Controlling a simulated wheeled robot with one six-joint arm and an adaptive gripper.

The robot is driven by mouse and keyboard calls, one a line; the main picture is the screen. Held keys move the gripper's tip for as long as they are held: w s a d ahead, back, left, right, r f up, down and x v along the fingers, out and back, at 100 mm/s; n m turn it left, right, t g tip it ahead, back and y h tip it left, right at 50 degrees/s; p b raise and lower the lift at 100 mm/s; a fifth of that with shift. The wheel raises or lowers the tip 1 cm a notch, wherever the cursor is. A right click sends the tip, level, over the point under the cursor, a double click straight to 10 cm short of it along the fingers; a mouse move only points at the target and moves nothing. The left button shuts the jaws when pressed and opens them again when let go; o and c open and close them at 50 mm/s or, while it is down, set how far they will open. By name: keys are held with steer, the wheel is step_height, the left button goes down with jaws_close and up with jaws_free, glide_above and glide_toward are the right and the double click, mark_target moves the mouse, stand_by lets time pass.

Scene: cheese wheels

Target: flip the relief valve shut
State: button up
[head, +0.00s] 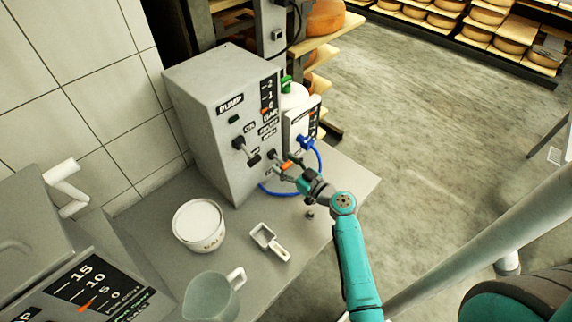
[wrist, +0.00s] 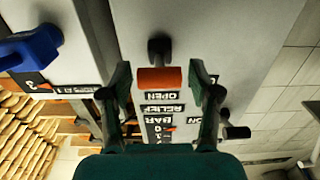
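The relief valve is a lever with an orange handle (head: 287,165) on the front of the grey pump box (head: 215,120). In the wrist view, which looks upside down, the orange handle (wrist: 160,78) hangs on a dark stem beside the words OPEN and RELIEF. My gripper (head: 284,171) is at the front of the box, at the lever. In the wrist view my gripper (wrist: 160,84) is open, with one finger on each side of the handle and gaps between. I cannot tell exactly how deep the fingers reach.
A toggle switch (head: 247,151) marked ON sits left of the valve. A blue valve and hose (head: 308,145) are close on the right. A white tub (head: 199,226), a scoop (head: 269,242) and a jug (head: 211,297) stand on the bench (head: 345,185).

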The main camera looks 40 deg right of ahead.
mark_target(286, 164)
steer(key=c, duration=0.9)
steer(key=shift+c, duration=0.2)
steer(key=shift+f, duration=0.1)
steer(key=shift+f+t, duration=0.2)
steer(key=shift+t, duration=0.4)
steer(key=o, duration=1.2)
step_height(286, 164, up, 10)
steer(key=shift+f, duration=0.1)
